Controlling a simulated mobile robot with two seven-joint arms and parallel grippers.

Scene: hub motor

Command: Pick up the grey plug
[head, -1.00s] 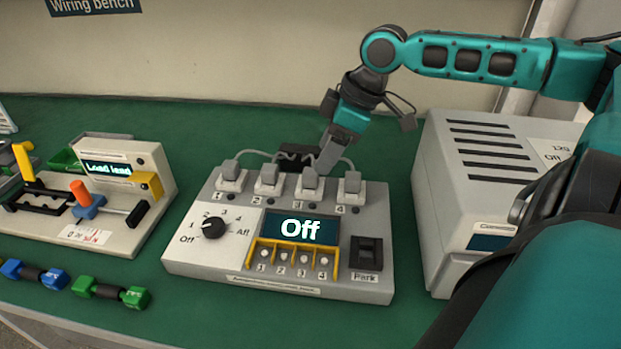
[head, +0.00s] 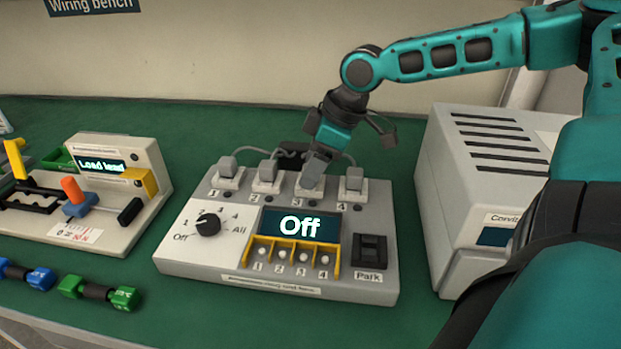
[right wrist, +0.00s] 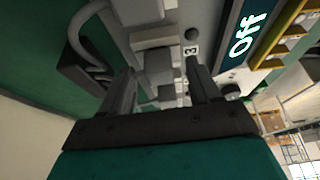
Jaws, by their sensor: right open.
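Grey plugs stand in a row of white numbered sockets on the back of a light grey box (head: 190,250): the plug at 1 (head: 228,166), the plug at 2 (head: 268,170), the plug at 4 (head: 354,180), and one at 3, mostly hidden by my right gripper (head: 313,170) in the head view. In the right wrist view, the grey plug at 3 (right wrist: 158,66) shows just beyond and between the two fingers of my right gripper (right wrist: 162,88), which are apart. I cannot tell whether a finger touches it. My left gripper is not in view.
The box has a display reading "Off" (head: 300,226), a black dial (head: 208,225) and a Park switch (head: 369,252). Grey cables (head: 250,150) loop behind the plugs. A vented white unit (head: 480,150) stands right, a "Load lead" fixture (head: 110,200) left.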

